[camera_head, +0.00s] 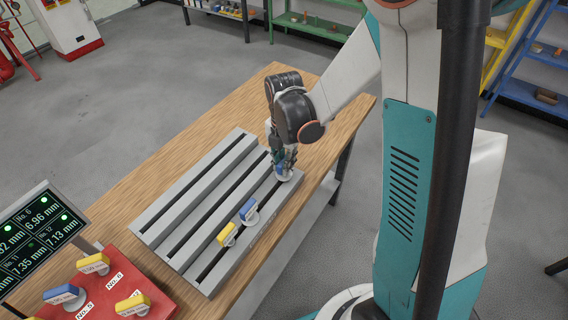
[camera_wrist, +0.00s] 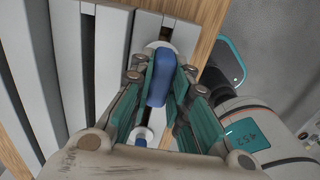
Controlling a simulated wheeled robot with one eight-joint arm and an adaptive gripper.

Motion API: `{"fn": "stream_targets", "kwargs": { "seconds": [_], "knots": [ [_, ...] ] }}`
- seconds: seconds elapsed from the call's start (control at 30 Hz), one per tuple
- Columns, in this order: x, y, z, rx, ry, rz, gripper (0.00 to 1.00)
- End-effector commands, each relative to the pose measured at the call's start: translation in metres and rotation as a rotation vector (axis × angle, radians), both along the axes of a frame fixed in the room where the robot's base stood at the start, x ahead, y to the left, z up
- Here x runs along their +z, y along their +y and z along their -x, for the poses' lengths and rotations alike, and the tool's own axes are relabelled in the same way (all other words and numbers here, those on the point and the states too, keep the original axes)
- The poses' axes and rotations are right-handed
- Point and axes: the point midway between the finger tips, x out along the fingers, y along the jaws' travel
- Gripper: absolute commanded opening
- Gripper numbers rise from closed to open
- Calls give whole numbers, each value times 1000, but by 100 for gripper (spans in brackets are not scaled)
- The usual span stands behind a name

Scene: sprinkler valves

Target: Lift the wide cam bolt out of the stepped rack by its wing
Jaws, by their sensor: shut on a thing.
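The grey stepped rack (camera_head: 166,209) lies on the wooden bench, with long dark slots between its bars; its bars also show in the wrist view (camera_wrist: 112,50). My gripper (camera_head: 284,160) is at the rack's far right end, pointing down. Its teal fingers are shut on the blue wing of a bolt (camera_wrist: 160,80) with a pale round flange, which also shows below the fingers in the head view (camera_head: 285,174). The bolt stands at the slot of the nearest bar; its shank is hidden. I cannot tell its width against the others.
A second blue-winged bolt (camera_head: 249,211) and a yellow-winged bolt (camera_head: 227,234) stand in the same rack row. A red block (camera_head: 155,296) with several winged bolts and a dark display (camera_head: 40,236) are at lower left. Bare bench (camera_head: 125,192) lies left of the rack.

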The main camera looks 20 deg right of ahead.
Motion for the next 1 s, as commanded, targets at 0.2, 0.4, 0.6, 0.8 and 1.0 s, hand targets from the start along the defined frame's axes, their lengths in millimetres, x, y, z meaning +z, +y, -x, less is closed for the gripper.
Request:
{"fn": "stream_targets", "kwargs": {
  "seconds": [0.2,0.4,0.6,0.8,1.0],
  "knots": [
    [44,0,1,0,0,0,0],
    [101,0,1,0,0,0,0],
    [149,0,1,0,0,0,0],
    [177,0,0,0,0,0,0],
    [187,0,0,0,0,0,0]
  ]
}}
